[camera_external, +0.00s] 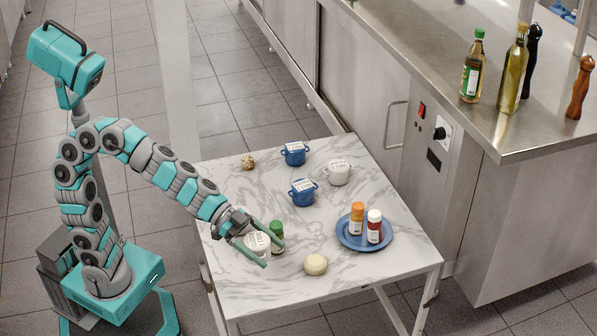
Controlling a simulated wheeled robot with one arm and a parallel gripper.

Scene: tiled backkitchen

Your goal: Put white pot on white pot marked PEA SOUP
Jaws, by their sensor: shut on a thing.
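A white pot (254,241) with a printed label sits between the fingers of my gripper (271,254), near the table's left front side. My gripper is shut on it, and the fingers hide part of it. I cannot tell whether it touches the table. A second white pot (338,173) with a label stands upright toward the back right of the table, well apart from my gripper. The lettering on both pots is too small to read.
Two blue pots (302,194) (294,155) stand left of the second white pot. A blue plate (346,240) holds two shakers. A pale round item (316,264) and a small brown lump (248,161) lie apart.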

